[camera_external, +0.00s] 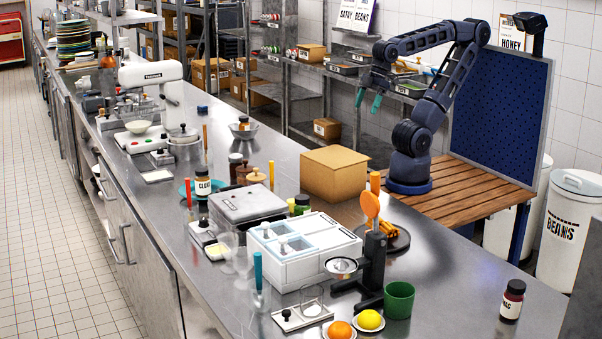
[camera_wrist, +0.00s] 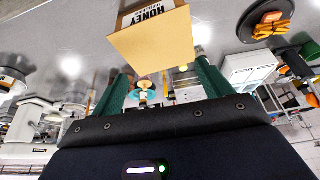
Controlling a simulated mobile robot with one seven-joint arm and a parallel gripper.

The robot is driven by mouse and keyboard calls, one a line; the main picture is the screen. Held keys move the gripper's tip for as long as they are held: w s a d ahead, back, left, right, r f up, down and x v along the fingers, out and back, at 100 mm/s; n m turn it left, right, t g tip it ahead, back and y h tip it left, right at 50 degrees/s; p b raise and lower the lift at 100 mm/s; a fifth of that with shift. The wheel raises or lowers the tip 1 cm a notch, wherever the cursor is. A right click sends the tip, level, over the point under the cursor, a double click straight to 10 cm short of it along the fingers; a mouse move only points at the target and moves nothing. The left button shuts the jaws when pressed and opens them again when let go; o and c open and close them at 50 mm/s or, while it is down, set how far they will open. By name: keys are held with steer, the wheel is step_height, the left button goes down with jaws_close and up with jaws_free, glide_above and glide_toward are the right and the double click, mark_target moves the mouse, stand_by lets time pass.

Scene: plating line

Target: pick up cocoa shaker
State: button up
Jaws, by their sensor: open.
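My gripper (camera_external: 368,101) is held high over the far side of the steel counter, its two teal fingers apart and empty. The fingers also show spread in the wrist view (camera_wrist: 163,75), with nothing between them close by. No label reading cocoa is legible, so I cannot tell for certain which container is the cocoa shaker. A small dark-topped container (camera_external: 235,165) stands mid-counter beside a brown wooden mill (camera_external: 244,171), left of the cardboard box and well below my gripper. Its label is not readable.
A cardboard box (camera_external: 335,173) stands on the counter; it also shows in the wrist view (camera_wrist: 150,45). A clove jar (camera_external: 203,186), a white lidded bin (camera_external: 305,252), a green cup (camera_external: 399,300) and a dark-capped jar (camera_external: 512,300) crowd the counter. The right counter end is mostly clear.

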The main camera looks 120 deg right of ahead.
steer(key=n+g+h, duration=0.2)
steer(key=n+h, duration=0.1)
steer(key=n, duration=2.3)
glide_above(234, 165)
steer(key=s, duration=0.4)
step_height(234, 165, down, 18)
steer(key=shift+f, duration=0.2)
steer(key=shift+h, duration=0.3)
steer(key=shift+w+x, duration=0.15)
steer(key=shift+x, duration=2.45)
steer(key=shift+w+x, duration=0.1)
steer(key=shift+x, duration=2.45)
steer(key=shift+a, duration=0.15)
steer(key=c, duration=1.2)
